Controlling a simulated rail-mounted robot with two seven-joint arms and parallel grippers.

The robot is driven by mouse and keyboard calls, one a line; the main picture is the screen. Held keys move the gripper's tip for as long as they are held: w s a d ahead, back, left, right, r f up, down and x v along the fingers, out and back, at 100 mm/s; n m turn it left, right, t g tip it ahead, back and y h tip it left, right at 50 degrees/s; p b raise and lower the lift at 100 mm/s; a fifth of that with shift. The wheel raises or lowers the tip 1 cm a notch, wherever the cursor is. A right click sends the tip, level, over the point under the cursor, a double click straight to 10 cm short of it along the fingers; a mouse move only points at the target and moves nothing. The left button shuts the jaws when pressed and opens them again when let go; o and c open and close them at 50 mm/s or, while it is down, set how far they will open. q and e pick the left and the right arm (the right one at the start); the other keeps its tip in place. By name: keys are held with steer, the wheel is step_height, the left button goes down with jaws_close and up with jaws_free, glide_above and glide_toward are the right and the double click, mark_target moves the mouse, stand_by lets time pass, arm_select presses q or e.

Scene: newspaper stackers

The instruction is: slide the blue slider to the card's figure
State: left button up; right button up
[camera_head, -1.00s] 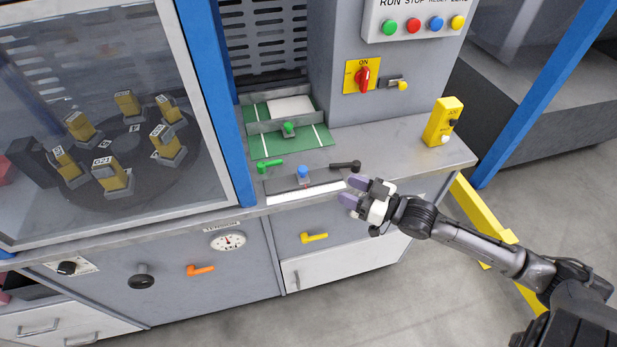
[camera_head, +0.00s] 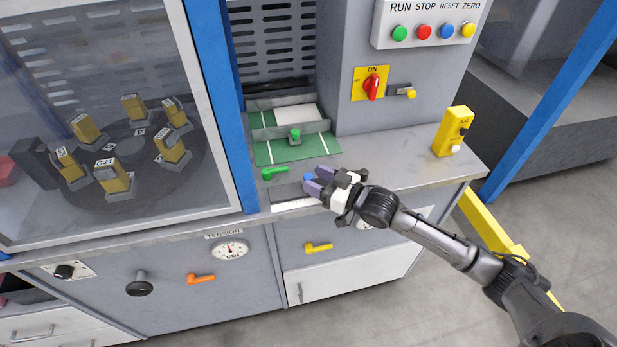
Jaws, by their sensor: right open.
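The blue slider (camera_head: 308,177) is a small blue knob on a dark plate with a white scale strip (camera_head: 292,204) along its front, on the counter edge. My right gripper (camera_head: 311,185) is open, its purple fingertips right at the blue knob. The fingers hide part of the knob and the right part of the strip; I cannot tell whether they touch it. No figure on a card is readable here. My left gripper is not in view.
A green lever (camera_head: 274,172) sits just left of the slider. Behind is a green bed (camera_head: 268,152) with a green knob (camera_head: 294,134). A yellow box (camera_head: 453,131) stands at the right of the counter. A glazed cabinet with a blue post (camera_head: 222,110) bounds the left.

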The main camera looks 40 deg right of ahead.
steer(key=shift+x, duration=1.25)
steer(key=shift+c, duration=0.3)
jaws_close()
